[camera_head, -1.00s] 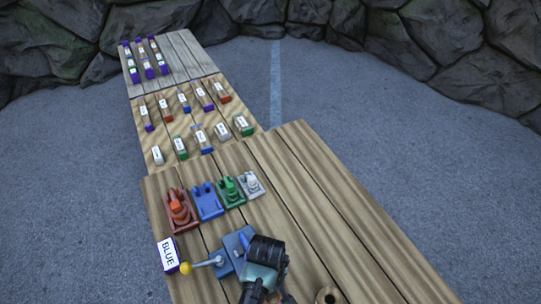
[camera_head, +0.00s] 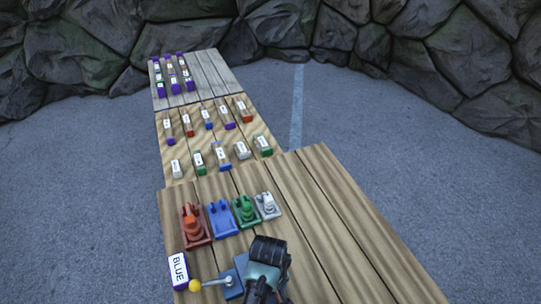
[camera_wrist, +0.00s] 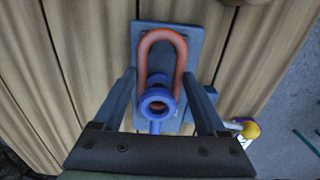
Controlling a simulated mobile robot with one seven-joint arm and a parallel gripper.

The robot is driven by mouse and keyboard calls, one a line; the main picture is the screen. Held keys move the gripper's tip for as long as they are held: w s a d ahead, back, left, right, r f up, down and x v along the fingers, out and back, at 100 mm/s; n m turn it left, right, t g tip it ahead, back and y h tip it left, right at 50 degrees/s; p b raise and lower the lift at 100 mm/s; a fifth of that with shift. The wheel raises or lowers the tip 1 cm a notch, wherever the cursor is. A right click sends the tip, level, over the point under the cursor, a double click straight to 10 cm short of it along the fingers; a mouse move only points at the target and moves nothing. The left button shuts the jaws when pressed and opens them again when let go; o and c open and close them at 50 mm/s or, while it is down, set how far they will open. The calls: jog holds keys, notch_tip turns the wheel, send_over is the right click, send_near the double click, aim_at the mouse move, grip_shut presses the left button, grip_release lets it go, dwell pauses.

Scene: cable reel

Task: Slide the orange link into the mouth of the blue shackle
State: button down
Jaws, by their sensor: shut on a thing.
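The orange link (camera_wrist: 163,40) is a U-shaped loop in the wrist view, with its closed end away from me. My gripper (camera_wrist: 160,82) has one finger along each side of it and is shut on it. The blue shackle (camera_wrist: 156,101) shows its round eye between my fingers, overlapping the link's open end. I cannot tell how far the link is in the shackle's mouth. Both are above a blue-grey base plate (camera_wrist: 196,38). In the head view my gripper (camera_head: 268,254) covers the link, the shackle and most of the plate (camera_head: 240,262).
A lever with a yellow knob (camera_head: 194,285) stands left of the plate, beside a white "BLUE" sign (camera_head: 178,270). Red (camera_head: 193,226), blue (camera_head: 222,219), green (camera_head: 245,211) and white (camera_head: 268,205) fixtures stand behind. Labelled blocks lie farther back. The boards to the right are clear.

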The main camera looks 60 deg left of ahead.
jog(key=shift+f, duration=0.1)
dwell(0.7)
grip_release()
notch_tip(320, 180, up, 13)
dwell(0.6)
